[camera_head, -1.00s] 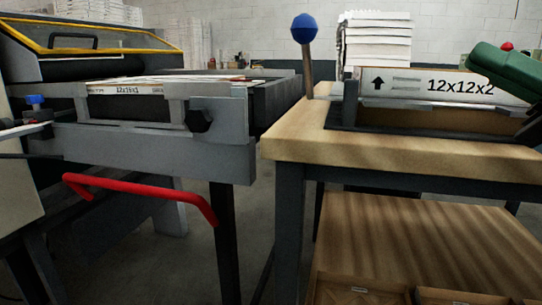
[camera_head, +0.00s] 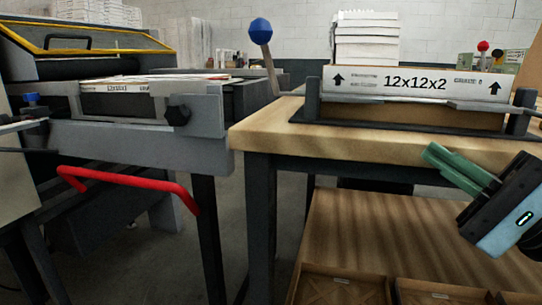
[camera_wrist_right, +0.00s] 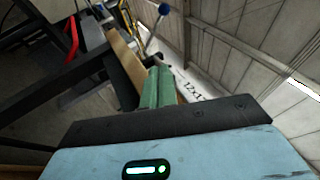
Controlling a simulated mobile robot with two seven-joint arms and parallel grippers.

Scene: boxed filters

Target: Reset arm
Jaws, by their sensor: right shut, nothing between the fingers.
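My right gripper (camera_head: 432,160) is at the right of the head view, with green fingers shut and nothing between them. It is in front of the wooden table's front edge, below the boxed filter marked 12x12x2 (camera_head: 415,84). In the right wrist view the green fingers (camera_wrist_right: 159,75) lie side by side, and part of the box's lettered face (camera_wrist_right: 195,88) shows beyond them. My left gripper is not in view.
A grey machine with a red handle (camera_head: 130,187) stands at left. Stacked white filters (camera_head: 366,38) are behind. A lower wooden shelf (camera_head: 400,235) holds bins.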

